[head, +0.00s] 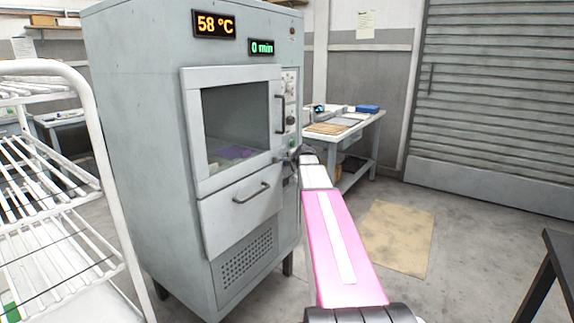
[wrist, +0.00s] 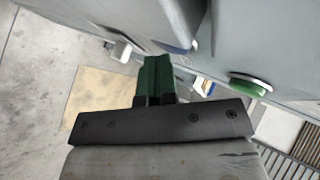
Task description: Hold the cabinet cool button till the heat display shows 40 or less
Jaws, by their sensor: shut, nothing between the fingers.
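The grey cabinet (head: 135,130) stands in the middle of the head view. Its orange heat display (head: 214,24) reads 58 °C. My gripper (head: 293,158) is at the cabinet's front right, by the narrow control panel (head: 290,100), partly hidden by my arm. In the wrist view my gripper (wrist: 156,72) shows green fingers shut with nothing between them. A green round button (wrist: 250,84) is to the right of the fingers, apart from them. A small white-and-blue part (wrist: 206,87) sits between. I cannot tell which control is the cool button, or whether the fingertips touch anything.
A green display (head: 262,47) reads 0 min. The cabinet door (head: 190,120) with its window is closed, above a drawer front (head: 240,215). A white wire rack (head: 95,130) stands left. A workbench (head: 365,125) is behind right. Floor at the right is mostly clear, with a tan mat (head: 400,235).

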